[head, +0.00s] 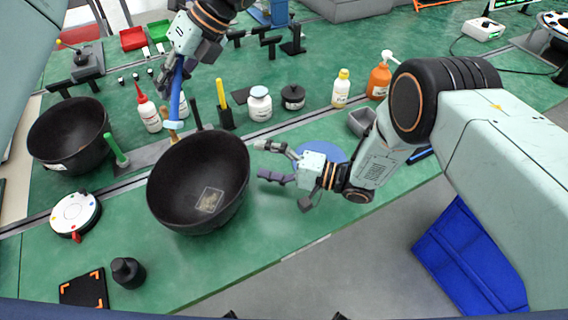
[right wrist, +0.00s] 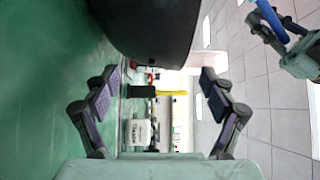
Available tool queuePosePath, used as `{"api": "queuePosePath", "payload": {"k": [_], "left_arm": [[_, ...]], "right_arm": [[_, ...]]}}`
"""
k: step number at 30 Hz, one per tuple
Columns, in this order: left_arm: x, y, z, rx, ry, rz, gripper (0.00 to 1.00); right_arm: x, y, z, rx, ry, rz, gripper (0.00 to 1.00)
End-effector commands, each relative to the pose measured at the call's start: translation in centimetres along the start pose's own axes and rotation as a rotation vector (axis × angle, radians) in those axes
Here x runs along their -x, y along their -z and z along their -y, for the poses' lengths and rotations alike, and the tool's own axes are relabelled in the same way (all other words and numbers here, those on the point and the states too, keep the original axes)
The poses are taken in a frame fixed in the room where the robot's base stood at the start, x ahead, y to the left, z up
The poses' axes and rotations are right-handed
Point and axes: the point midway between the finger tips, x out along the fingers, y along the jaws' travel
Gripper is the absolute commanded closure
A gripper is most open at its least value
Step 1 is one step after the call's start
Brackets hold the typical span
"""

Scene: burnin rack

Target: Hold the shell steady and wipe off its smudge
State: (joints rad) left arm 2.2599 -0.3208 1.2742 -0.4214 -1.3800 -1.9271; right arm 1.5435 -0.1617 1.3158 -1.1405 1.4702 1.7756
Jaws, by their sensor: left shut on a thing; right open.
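The shell (head: 185,205) is a dark, open bowl in the middle of the green bench, with a pale rectangular smudge (head: 209,199) on its inner wall. My left gripper (head: 172,78) is shut on a blue-handled wiper (head: 176,98); its light blue head is near the shell's far rim, and I cannot tell whether they touch. My right gripper (head: 263,160) is open just right of the shell, its fingers pointing at the wall, apparently apart from it. In the right wrist view, the shell (right wrist: 150,25) fills the top, beyond the open fingers (right wrist: 157,90).
A second dark bowl (head: 68,135) stands at left, near a green-handled tool (head: 116,150). Several bottles, including a white jar (head: 259,104), line the back. A round white device (head: 75,213) and a black weight (head: 128,272) sit at front left. A blue bin (head: 470,260) is below the bench.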

Motion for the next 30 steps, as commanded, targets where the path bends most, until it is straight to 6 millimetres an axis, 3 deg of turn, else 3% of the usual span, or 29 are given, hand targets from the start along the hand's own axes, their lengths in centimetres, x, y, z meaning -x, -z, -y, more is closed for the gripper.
{"api": "queuePosePath", "payload": {"k": [7, 18, 30], "left_arm": [[0.0, 0.0, 0.0, 0.000, 0.000, 0.000, 1.00], [0.0, 0.0, 0.0, 0.000, 0.000, 0.000, 1.00], [0.0, 0.0, 0.0, 0.000, 0.000, 0.000, 1.00]], "right_arm": [[-2.5, -0.1, -0.1, 0.000, 0.000, 0.002, 0.16], [-2.9, 0.0, 0.0, -0.001, 0.000, -0.001, 0.17], [-2.9, 0.0, 0.0, 0.000, 0.000, 0.000, 0.51]]}}
